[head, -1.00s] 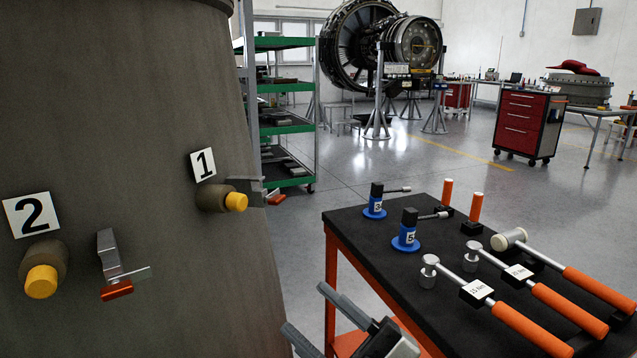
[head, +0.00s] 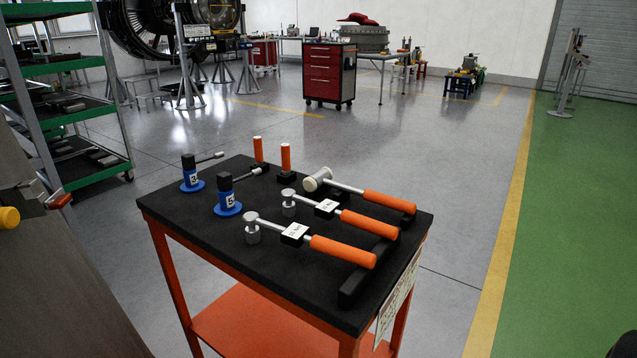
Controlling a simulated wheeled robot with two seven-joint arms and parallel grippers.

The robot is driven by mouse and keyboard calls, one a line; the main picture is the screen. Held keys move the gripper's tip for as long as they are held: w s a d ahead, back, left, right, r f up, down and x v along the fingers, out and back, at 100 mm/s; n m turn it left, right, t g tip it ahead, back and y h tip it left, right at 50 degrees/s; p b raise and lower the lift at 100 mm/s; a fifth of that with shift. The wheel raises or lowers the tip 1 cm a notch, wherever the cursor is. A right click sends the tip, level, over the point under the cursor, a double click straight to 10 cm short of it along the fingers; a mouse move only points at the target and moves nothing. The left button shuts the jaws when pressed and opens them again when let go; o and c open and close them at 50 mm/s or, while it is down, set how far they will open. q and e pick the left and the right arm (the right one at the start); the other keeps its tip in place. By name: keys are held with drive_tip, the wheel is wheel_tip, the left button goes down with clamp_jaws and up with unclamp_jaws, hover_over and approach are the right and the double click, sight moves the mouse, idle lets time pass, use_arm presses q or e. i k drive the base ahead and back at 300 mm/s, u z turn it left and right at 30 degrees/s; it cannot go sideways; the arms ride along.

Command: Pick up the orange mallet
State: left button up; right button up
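The orange mallet (head: 390,202) lies on the black top of the orange cart (head: 190,225), at its back right. It has a pale cylindrical head at its left end, a metal shaft and an orange handle pointing right. Its handle end lies over a black rest at the cart's right side. Neither of my grippers shows in the head view, so nothing is seen touching the mallet.
Two torque wrenches with orange handles, a nearer one (head: 343,251) and a middle one (head: 369,225), lie beside the mallet. Blue-based tools (head: 227,208) and upright orange handles (head: 286,157) stand to the left.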

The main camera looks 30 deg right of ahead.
sight(324, 177)
drive_tip(key=z, duration=3)
drive_tip(key=i, duration=1.1)
